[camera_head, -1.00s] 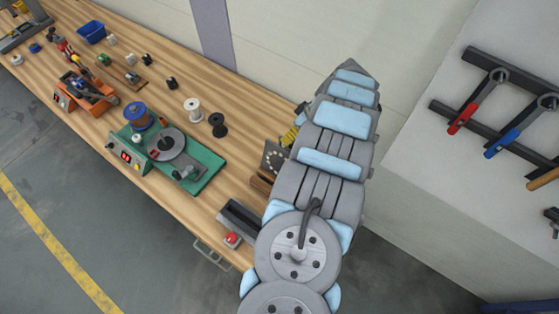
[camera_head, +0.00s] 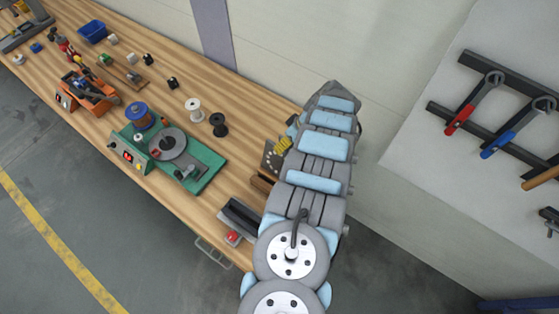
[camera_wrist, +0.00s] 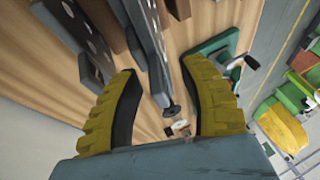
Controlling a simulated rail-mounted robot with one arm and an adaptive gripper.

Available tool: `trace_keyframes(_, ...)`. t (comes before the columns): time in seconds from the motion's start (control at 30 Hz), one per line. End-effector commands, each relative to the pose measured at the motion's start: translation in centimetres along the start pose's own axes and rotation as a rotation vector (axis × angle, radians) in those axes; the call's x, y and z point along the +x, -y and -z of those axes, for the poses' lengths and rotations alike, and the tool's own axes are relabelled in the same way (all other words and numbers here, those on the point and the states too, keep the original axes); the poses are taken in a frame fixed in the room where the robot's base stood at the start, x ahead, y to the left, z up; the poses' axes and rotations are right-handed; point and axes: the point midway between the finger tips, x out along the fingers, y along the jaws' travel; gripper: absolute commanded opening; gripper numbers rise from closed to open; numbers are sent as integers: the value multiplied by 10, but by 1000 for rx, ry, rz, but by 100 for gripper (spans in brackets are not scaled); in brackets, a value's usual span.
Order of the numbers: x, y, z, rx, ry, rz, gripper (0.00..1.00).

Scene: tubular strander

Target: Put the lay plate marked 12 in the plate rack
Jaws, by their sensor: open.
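My gripper (camera_wrist: 160,72) is open, with two yellow ribbed fingers spread apart. A grey plate with holes (camera_wrist: 152,35) is seen nearly edge-on, its lower part between the fingers with a gap on both sides. Another grey plate with holes (camera_wrist: 82,35) is at the upper left, beyond the left finger. No number can be read on either plate. In the head view a dark plate with a ring of holes (camera_head: 270,157) is on the bench beside a yellow finger (camera_head: 283,145). Brown wooden parts (camera_wrist: 108,22) are near the plates; I cannot tell whether they form the rack.
A green machine (camera_head: 190,160) with a round disc stands on the wooden bench (camera_head: 215,95). A dark tray (camera_head: 241,215) with a red button (camera_head: 232,238) is at the bench's near edge. White (camera_head: 194,108) and black (camera_head: 218,122) spools stand behind. Tools hang on the right wall board.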

Motion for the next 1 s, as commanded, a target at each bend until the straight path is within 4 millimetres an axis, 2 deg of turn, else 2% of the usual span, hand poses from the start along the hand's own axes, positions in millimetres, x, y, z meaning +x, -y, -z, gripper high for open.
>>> trace_keyframes(0.13,0,0,0,0,0,-1,43)
trace_keyframes(0.2,0,0,0,0,0,-1,23)
trace_keyframes(0.3,-1,0,0,0,0,-1,0)
trace_keyframes(0.83,-2,0,1,0,0,0,0)
trace_keyframes(1.0,-11,4,5,0,0,-1,0)
